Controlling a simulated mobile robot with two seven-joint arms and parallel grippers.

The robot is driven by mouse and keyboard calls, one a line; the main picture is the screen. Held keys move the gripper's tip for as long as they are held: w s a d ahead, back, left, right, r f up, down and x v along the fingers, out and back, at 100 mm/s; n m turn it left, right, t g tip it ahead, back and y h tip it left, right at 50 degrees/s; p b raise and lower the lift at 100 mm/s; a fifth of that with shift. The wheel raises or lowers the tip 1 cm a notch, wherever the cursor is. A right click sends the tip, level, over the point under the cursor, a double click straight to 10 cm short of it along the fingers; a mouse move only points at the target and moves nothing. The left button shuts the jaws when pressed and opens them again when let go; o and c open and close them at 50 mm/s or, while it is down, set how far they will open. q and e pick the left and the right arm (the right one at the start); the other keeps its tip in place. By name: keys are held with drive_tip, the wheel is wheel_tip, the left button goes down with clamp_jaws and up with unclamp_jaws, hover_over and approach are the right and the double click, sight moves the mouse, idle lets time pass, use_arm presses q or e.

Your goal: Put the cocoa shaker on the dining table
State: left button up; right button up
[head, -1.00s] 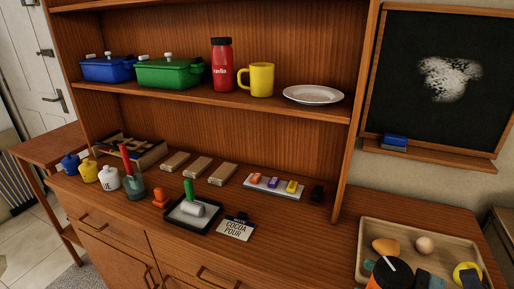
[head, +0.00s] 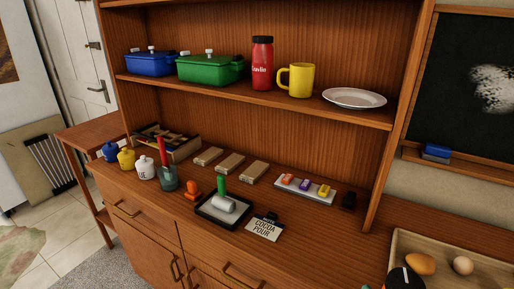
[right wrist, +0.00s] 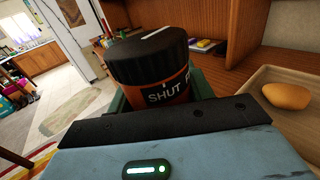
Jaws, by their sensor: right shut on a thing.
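The cocoa shaker (right wrist: 150,75), an orange-red container with a ridged black lid and the word SHUT on its side, is upright in my right gripper (right wrist: 163,98). The gripper is shut on it, and my wrist housing hides its lower part. In the head view only the shaker's black lid with a white line and a little orange (head: 405,279) show at the bottom edge. My left gripper is in neither view. I cannot make out the dining table for certain; a striped red and yellow edge (right wrist: 18,165) shows at the lower left of the right wrist view.
The wooden hutch counter (head: 150,203) bears jars, a black tray (head: 208,218) and a COCOA POUR card (head: 264,229). A wooden tray (head: 480,262) with egg-like things is close to the shaker. Open floor (head: 45,195) lies at the left.

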drive_tip(key=f+m+h, duration=0.1)
drive_tip(key=h, duration=0.1)
drive_tip(key=a+f+m+t+h, duration=0.1)
drive_tip(key=h, duration=0.1)
drive_tip(key=shift+s+f+m, duration=0.1)
drive_tip(key=shift+f+m, duration=0.3)
drive_tip(key=shift+a+f+m+h, duration=0.25)
drive_tip(key=shift+a+m+h, duration=0.2)
drive_tip(key=shift+h, duration=0.35)
drive_tip(key=shift+a+m+h, duration=0.35)
drive_tip(key=shift+h, duration=0.25)
